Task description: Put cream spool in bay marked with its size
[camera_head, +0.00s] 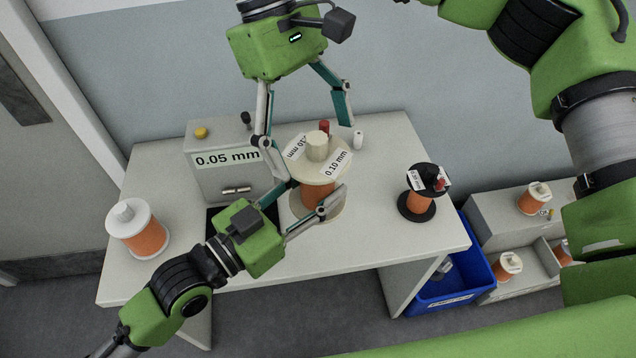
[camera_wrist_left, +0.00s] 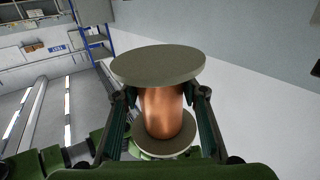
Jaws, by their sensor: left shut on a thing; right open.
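The cream spool (camera_head: 322,167), wound with copper wire, has labels reading "0.10 mm" on its top flange. It is upright over the table (camera_head: 370,240); I cannot tell whether its base touches it. My left gripper (camera_head: 312,192) is shut on it from the side. In the left wrist view the spool's copper winding (camera_wrist_left: 166,110) is between the fingers, with one flange above and one below. My right gripper (camera_head: 306,138) is open, fingers pointing down around the spool's top. No bay marked 0.10 mm is readable.
A grey box (camera_head: 228,182) marked "0.05 mm" stands behind left. A white-flanged spool (camera_head: 137,228) is at the table's left and a black-flanged spool (camera_head: 417,205) at the right. A blue bin (camera_head: 462,285) and grey shelving (camera_head: 492,215) with several spools lie beyond the right edge.

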